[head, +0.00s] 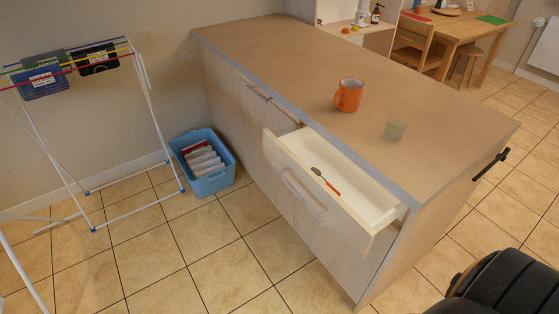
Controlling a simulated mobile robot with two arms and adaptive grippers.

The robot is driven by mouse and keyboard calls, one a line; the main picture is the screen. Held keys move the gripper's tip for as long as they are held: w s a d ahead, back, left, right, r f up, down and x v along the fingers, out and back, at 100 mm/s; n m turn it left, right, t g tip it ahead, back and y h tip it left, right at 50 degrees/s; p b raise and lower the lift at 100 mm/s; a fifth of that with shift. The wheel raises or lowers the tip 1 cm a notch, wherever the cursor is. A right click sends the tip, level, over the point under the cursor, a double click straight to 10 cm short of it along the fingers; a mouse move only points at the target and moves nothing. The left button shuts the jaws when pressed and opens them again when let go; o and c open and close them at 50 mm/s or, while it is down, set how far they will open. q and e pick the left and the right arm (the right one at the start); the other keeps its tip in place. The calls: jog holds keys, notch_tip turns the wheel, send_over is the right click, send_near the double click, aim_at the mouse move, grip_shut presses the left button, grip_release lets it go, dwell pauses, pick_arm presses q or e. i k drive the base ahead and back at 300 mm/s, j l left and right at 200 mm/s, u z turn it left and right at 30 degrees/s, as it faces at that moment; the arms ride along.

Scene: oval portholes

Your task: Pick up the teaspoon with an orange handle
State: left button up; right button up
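The teaspoon with an orange handle (331,186) lies inside an open, white-lined drawer (373,202) of the kitchen island. Its metal bowl points to the back left and its orange handle to the front right. The drawer is pulled out from the island's front side, and the spoon is in full view from above. Neither of my grippers shows in the head view.
A blue basket (208,183) and a drying rack (135,190) stand on the floor at left. Tiled floor in front of the drawer is clear.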

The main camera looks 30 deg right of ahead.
aim_at(318, 173)
jog(key=z, duration=1.25)
